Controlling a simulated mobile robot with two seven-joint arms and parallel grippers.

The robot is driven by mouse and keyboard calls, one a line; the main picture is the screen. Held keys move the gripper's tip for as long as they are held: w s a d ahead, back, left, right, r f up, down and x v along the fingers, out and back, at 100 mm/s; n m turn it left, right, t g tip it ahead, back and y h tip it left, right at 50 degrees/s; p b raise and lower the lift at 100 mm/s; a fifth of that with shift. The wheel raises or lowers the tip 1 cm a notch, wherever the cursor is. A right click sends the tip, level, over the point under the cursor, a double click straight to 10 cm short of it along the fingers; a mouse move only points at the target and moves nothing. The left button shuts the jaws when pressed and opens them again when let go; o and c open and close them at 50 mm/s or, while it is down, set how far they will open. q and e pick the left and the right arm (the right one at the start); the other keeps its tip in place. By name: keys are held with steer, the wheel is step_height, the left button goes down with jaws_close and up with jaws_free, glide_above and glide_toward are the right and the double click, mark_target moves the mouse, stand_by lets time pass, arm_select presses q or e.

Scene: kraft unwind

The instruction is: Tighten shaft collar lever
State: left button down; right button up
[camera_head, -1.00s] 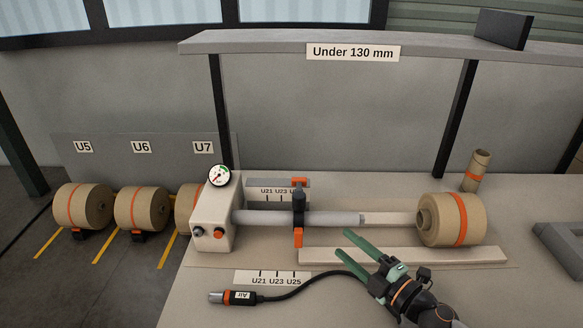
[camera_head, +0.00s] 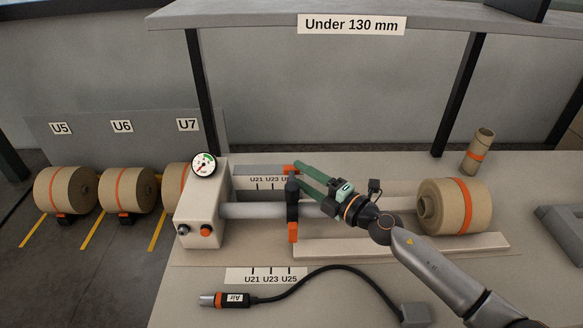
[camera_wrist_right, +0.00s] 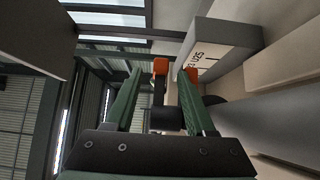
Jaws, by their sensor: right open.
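The black shaft collar (camera_head: 292,198) sits around the grey shaft (camera_head: 255,210), with an orange piece (camera_head: 292,232) on its front side. My right gripper (camera_head: 300,174), with green fingers, is open above the shaft, its tips at the collar's upper end. In the right wrist view, a black stem with an orange end (camera_wrist_right: 160,66) shows between the spread fingers (camera_wrist_right: 160,76). The dark collar body (camera_wrist_right: 166,118) lies nearer, also in the gap. I cannot tell whether either finger touches it. A second orange piece (camera_wrist_right: 192,73) is partly behind the right-hand finger. My left gripper is not in view.
The kraft roll (camera_head: 465,205) is at the shaft's right end. A white housing with a gauge (camera_head: 204,164) stands at the left end. A black air hose (camera_head: 330,270) lies in front, and a low beige rail (camera_head: 400,246) runs below the shaft. A shelf (camera_head: 230,15) hangs above.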

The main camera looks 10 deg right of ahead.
mark_target(296, 173)
steer(key=shift+x, duration=2.1)
steer(key=shift+c, duration=0.2)
jaws_close()
